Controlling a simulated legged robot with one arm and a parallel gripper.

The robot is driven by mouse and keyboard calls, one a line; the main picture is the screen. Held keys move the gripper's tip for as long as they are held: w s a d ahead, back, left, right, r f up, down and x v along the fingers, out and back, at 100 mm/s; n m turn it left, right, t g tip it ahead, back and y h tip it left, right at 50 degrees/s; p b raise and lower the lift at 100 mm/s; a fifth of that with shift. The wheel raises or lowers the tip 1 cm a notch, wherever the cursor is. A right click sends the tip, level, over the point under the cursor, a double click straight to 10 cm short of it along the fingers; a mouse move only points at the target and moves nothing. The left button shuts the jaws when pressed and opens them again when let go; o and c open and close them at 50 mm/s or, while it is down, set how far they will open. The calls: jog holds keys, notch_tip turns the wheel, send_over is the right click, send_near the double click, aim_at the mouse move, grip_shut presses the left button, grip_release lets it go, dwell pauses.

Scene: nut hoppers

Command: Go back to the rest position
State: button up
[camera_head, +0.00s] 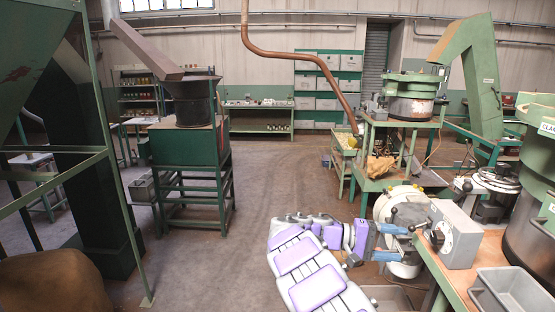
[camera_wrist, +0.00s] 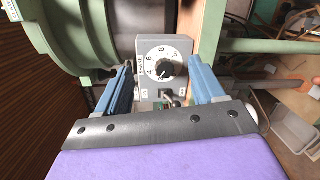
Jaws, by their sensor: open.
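My gripper (camera_head: 408,242) is at the right in the head view, with its arm reaching in from the bottom middle. Its two blue fingers are apart, with nothing held between them. A grey control box (camera_head: 455,238) with a dial stands on the bench just right of the fingertips. In the wrist view, my gripper (camera_wrist: 162,66) has one finger on each side of the box front (camera_wrist: 145,48). The box's numbered dial and black knob (camera_wrist: 166,68) show between the fingers, with a small toggle switch (camera_wrist: 172,100) below. I cannot tell whether a finger touches the box.
The wooden bench (camera_head: 481,267) holds a grey bin (camera_head: 514,292) at the lower right. A large green hopper (camera_head: 535,150) stands behind it. A green machine stand (camera_head: 385,182) is beyond my gripper. The middle floor (camera_head: 270,185) is clear. A green frame (camera_head: 120,190) stands at the left.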

jog(key=s+d+f+m+g+y+b, duration=0.15)
jog(key=s+y, duration=0.25)
jog(key=s, duration=0.7)
jog(key=s+f+y+b, duration=0.1)
jog(key=s+y+b, duration=0.15)
jog(key=s, duration=0.85)
jog(key=s+a+f+t+y+b, duration=0.1)
jog(key=s+a+f+y, duration=0.4)
jog(key=s+a, duration=0.4)
jog(key=s+a+f+n+t+y+b, duration=0.1)
jog(key=s+a+f+y+b, duration=0.1)
jog(key=s+a+f+y, duration=0.3)
jog(key=s+a+f, duration=0.2)
jog(key=s+a, duration=0.2)
jog(key=s, duration=0.2)
jog(key=shift+s+a+f+t, duration=0.25)
jog(key=shift+f+t, duration=0.05)
jog(key=shift+t, duration=0.05)
jog(key=shift+c, duration=0.5)
